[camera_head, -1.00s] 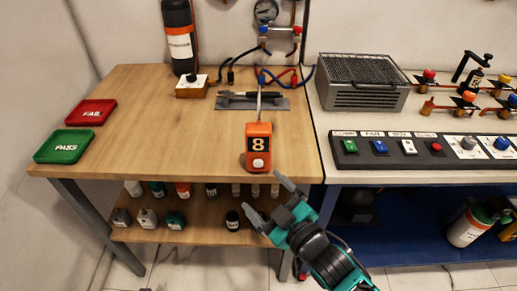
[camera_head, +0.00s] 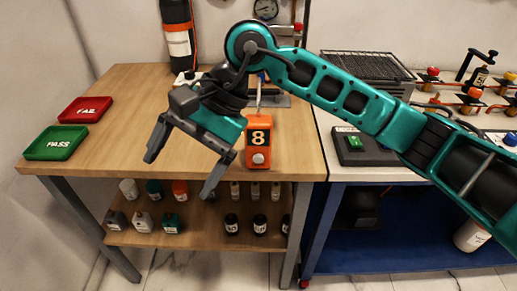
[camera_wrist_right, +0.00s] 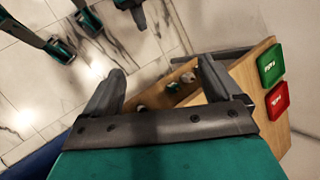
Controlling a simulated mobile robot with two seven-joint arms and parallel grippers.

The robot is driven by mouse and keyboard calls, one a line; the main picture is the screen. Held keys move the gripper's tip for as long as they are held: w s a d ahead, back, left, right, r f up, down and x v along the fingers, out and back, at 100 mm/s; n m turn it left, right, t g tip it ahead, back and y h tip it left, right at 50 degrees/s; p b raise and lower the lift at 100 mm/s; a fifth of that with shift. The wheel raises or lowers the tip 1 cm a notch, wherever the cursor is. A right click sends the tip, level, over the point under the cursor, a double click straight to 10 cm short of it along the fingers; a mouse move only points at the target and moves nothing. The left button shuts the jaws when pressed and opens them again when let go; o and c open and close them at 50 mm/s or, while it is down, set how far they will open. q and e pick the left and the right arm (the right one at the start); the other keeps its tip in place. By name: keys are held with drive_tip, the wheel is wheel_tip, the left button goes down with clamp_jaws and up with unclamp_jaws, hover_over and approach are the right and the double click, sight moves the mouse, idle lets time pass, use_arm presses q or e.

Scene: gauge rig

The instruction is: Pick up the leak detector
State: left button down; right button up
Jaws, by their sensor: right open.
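The leak detector appears to be the orange handheld unit (camera_head: 258,150) marked "8", with a thin grey probe rising from its top. It stands near the front edge of the wooden bench. My right gripper (camera_head: 181,172) is open and empty, left of the unit and in front of the bench edge, fingers pointing down toward the viewer. The right arm crosses above the unit and covers part of the area behind it. In the wrist view, the open right gripper (camera_wrist_right: 162,75) has nothing between its fingers, and the orange unit does not show.
A red FAIL tray (camera_head: 85,110) and a green PASS tray (camera_head: 56,143) lie at the bench's left. Several small bottles stand on the lower shelf (camera_head: 190,238). A metal-mesh box (camera_head: 365,66) is on the right bench. The middle-left of the wooden top is clear.

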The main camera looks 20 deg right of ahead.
drive_tip(key=w+d+r+n+t+h, duration=0.2)
drive_tip(key=w+d+t+h, duration=0.1)
drive_tip(key=w+d+h, duration=0.3)
drive_tip(key=t+h+b, duration=0.1)
drive_tip(key=t+h, duration=0.2)
approach(258, 120)
drive_tip(key=shift+n+y, duration=0.3)
drive_tip(key=shift+n, duration=0.1)
drive_tip(key=x, duration=0.7)
drive_tip(key=shift+w+d+f, duration=0.1)
drive_tip(key=shift+w+f, duration=0.05)
drive_tip(key=shift+w, duration=0.1)
drive_tip(key=x, duration=0.5)
drive_tip(key=shift+s+d+f+b, duration=0.15)
drive_tip(key=shift+s+d+b, duration=0.05)
drive_tip(key=shift+b, duration=0.1)
drive_tip(key=c, duration=1.6)
clamp_jaws()
